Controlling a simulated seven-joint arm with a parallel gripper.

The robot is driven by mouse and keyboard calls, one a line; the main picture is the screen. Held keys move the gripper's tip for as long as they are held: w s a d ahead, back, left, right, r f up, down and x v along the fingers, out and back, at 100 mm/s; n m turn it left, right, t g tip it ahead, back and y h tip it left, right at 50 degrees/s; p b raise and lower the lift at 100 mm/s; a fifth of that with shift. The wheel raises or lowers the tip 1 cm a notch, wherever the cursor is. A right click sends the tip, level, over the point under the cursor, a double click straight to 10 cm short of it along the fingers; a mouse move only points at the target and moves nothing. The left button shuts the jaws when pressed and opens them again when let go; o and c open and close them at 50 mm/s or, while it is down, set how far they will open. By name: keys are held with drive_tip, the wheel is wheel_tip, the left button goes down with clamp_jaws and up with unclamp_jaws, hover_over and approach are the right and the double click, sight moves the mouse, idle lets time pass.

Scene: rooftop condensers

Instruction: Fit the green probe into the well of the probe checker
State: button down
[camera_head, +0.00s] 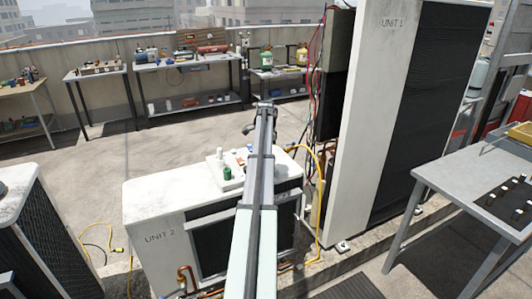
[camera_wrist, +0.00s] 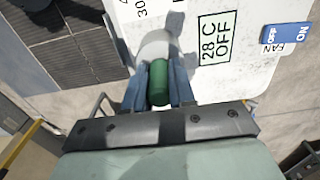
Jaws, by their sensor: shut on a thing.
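In the wrist view my gripper (camera_wrist: 158,88) is shut on the green probe (camera_wrist: 158,82), a short green cylinder between its two blue-grey fingers. Beyond the probe is a white panel, seemingly the probe checker (camera_wrist: 240,80), with a "28 C OFF" label and a blue switch marked "FAN". A pale rounded part (camera_wrist: 157,45) lies just past the probe; I cannot tell whether it is the well or whether the probe touches it. In the head view the white checker (camera_head: 221,184) sits on Unit 2, beside a green piece (camera_head: 227,173). My arm hides part of that area, and my fingertips cannot be made out there.
Unit 2 (camera_head: 155,215) stands low in the middle, with tall Unit 1 (camera_head: 360,130) to its right. Yellow hose (camera_head: 318,190) and wires run between them. A grey table (camera_head: 455,175) is at right. Benches with tools (camera_head: 190,62) line the back wall. Open floor lies between.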

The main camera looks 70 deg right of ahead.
drive_tip(key=shift+f, duration=0.25)
drive_tip(key=c, duration=0.9)
unclamp_jaws()
drive_tip(key=shift+o, duration=0.2)
wheel_tip(320, 180, up, 14)
drive_tip(key=shift+f, duration=0.1)
